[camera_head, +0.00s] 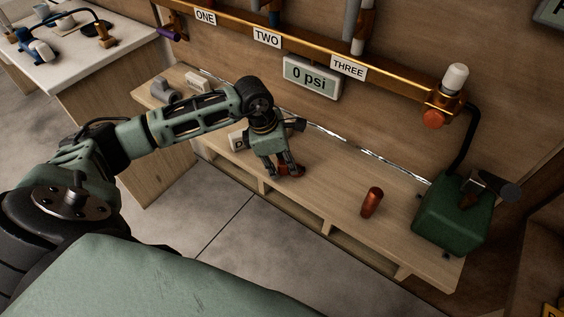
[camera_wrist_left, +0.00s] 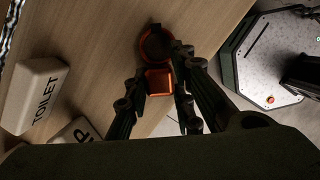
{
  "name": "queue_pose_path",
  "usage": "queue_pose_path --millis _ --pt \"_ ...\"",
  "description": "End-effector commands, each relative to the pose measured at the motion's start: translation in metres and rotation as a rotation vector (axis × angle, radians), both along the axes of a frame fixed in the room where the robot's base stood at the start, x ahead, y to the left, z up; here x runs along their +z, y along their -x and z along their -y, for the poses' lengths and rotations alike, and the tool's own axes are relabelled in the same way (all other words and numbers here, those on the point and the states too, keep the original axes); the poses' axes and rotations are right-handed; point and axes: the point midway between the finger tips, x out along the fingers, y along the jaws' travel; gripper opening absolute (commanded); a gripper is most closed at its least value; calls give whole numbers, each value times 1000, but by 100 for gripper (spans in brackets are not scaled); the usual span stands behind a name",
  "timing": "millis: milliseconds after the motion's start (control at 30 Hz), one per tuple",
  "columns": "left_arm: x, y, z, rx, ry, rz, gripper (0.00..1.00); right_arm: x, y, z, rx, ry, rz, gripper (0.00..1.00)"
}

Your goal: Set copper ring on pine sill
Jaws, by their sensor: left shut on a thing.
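The copper ring (camera_wrist_left: 157,44) shows in the left wrist view as a round dark-centred loop with a square copper block (camera_wrist_left: 159,82) at its near side. My left gripper (camera_wrist_left: 158,90) is shut on it, with a finger on each side of the block. In the head view, my left gripper (camera_head: 287,174) points down over the light wooden pine sill (camera_head: 330,190), and the copper ring (camera_head: 291,170) shows small and partly hidden at its fingertips. It is low over the sill; I cannot tell whether it touches. My right gripper is not in view.
A copper cylinder (camera_head: 372,202) stands upright on the sill, right of the gripper. A green box (camera_head: 453,222) sits at the right end. A white block marked TOILET (camera_wrist_left: 33,95) lies nearby. A copper pipe (camera_head: 320,55) runs along the wall above. The sill between gripper and cylinder is clear.

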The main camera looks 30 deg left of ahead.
Motion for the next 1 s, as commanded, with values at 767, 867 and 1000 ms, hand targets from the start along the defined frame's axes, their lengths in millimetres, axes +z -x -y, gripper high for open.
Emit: queue_pose_path --millis 767,867,1000 --pt "-4 0 0 0 0 0 44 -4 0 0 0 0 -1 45" --pt "-4 0 0 0 0 0 44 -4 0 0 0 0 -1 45" --pt "-3 0 0 0 0 0 44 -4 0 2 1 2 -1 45"
